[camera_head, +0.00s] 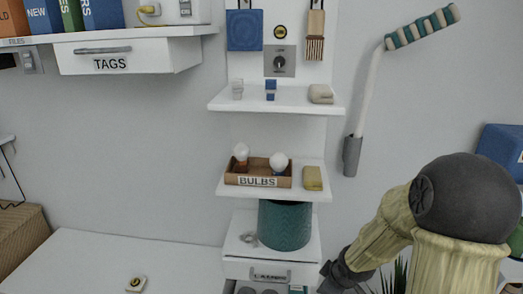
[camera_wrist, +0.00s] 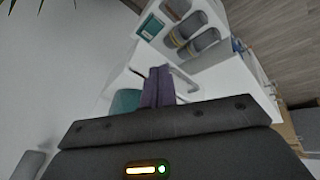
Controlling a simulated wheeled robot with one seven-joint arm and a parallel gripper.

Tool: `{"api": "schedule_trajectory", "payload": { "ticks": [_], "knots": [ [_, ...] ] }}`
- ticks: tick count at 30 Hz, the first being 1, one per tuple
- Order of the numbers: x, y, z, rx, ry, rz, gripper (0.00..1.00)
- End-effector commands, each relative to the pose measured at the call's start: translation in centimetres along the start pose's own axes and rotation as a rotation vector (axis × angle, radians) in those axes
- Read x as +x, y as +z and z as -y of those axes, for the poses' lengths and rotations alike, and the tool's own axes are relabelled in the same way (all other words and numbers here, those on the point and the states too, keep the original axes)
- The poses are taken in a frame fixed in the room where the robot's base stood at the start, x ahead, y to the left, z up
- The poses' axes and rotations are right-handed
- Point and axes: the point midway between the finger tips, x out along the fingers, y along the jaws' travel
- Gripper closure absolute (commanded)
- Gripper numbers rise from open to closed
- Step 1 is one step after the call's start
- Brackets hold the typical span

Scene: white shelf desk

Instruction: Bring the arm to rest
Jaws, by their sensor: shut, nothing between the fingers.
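My arm is bent at the lower right in the head view, in front of the wall. Its dark end (camera_head: 338,280) reaches down-left beside the lower shelf unit, and the fingertips are hard to make out there. In the wrist view my gripper (camera_wrist: 158,75) shows as two purple fingers pressed together, with nothing between them. They point towards a white drawer front with a handle (camera_wrist: 182,82). I cannot tell whether they touch it.
A teal bin (camera_head: 285,225) stands on the low unit above a labelled drawer (camera_head: 268,274). A bulb box (camera_head: 257,180) and yellow sponge (camera_head: 313,178) sit on the shelf above. The white desk (camera_head: 100,265) is mostly clear. Grey rolls (camera_wrist: 190,35) lie in a white compartment.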

Motion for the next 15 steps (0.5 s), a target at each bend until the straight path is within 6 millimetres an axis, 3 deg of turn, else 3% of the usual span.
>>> {"api": "schedule_trajectory", "payload": {
  "ticks": [1, 6, 15],
  "knots": [
    [-1.5, 0.2, 0.8, 0.083, 0.012, 0.037, 1.0],
    [-5.2, 1.6, 3.5, 0.385, 0.023, 0.127, 1.0],
    [-9.5, 2.6, 8.1, 0.773, -0.015, 0.187, 1.0]
  ]
}}
